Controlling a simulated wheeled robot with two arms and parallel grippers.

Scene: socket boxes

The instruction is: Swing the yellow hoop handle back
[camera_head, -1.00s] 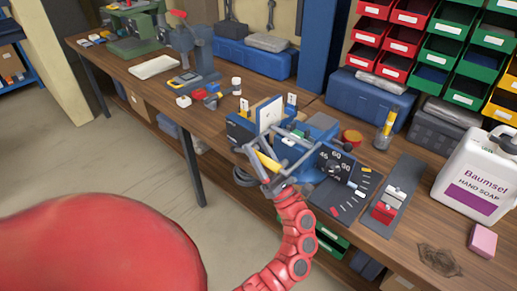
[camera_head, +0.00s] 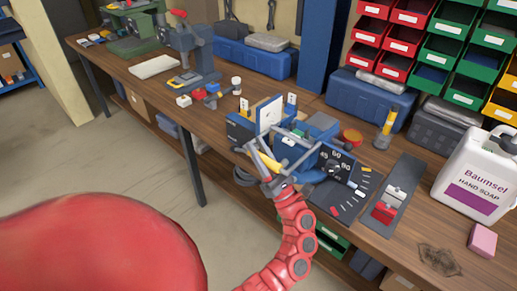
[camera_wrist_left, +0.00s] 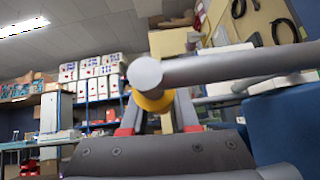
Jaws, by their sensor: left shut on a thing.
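The yellow hoop handle (camera_head: 267,161) is a yellow grip on a grey metal hoop at the front of a blue machine (camera_head: 236,129) on the workbench. My left gripper (camera_head: 265,167) comes up from below on a red arm and is shut around the yellow grip. In the left wrist view, the yellow grip (camera_wrist_left: 153,103) sits between the fingers, with the round end of a grey bar (camera_wrist_left: 215,68) in front of it, hiding part of it. My right gripper is not in view.
A white soap jug (camera_head: 476,178) and a pink block (camera_head: 482,240) stand farther right. Blue cases and coloured bins line the back.

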